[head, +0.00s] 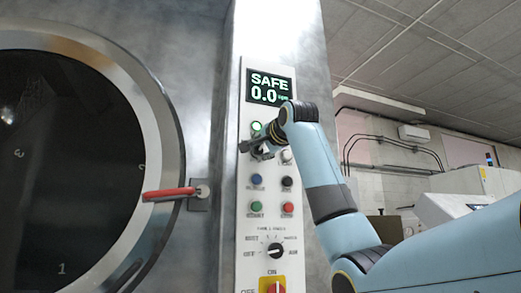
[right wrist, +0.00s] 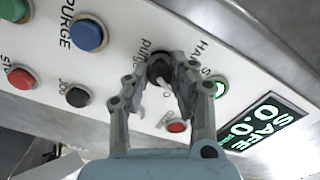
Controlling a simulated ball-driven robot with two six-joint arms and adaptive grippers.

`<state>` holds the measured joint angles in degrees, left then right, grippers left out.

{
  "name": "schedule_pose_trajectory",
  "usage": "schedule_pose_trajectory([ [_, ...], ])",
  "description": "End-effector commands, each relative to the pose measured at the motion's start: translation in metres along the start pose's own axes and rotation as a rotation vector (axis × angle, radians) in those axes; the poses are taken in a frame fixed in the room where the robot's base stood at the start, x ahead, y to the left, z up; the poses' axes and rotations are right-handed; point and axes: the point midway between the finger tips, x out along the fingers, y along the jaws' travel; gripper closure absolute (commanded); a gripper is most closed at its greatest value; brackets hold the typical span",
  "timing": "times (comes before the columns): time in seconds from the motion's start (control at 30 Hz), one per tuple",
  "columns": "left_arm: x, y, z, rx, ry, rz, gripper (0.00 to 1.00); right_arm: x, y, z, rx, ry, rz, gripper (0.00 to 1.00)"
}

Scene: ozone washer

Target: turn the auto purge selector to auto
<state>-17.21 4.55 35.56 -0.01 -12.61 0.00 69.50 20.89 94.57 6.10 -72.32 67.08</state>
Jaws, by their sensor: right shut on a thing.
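The auto purge selector (right wrist: 158,68) is a black knob on the white control panel (right wrist: 120,70). It shows in the right wrist view between my fingers, near lettering that reads "purge" and "HAND". My right gripper (right wrist: 162,84) is shut on the knob, with a finger on each side of it. In the head view my right gripper (head: 256,149) is at the upper part of the panel, below the display, and it hides the knob. Which way the knob points is hard to tell. My left gripper is in neither view.
A display (head: 269,88) reads "SAFE 0.0". Below the gripper are blue (head: 257,180), black (head: 287,183), green (head: 256,208) and red (head: 287,208) buttons and a rotary selector (head: 275,250). A round door (head: 70,160) with a red handle (head: 170,194) stands left.

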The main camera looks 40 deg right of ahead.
Motion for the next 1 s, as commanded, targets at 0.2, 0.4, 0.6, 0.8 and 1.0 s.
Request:
schedule_pose_trajectory([
  [0.2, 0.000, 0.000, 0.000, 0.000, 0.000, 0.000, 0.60, 0.000, 0.000, -0.001, 0.000, 0.001, 0.000, 0.65],
  [0.4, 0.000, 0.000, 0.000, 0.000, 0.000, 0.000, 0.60, 0.000, 0.000, 0.000, -0.001, 0.001, 0.000, 0.54],
  [0.6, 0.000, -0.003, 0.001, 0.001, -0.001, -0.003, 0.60, -0.003, 0.000, -0.001, -0.001, 0.001, -0.001, 0.54],
  [0.8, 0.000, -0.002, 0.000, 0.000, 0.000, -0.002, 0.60, -0.034, 0.000, -0.001, -0.003, 0.003, -0.003, 0.54],
  [1.0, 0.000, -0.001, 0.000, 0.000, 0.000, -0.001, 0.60, -0.080, -0.001, -0.001, -0.003, 0.003, -0.003, 0.54],
])
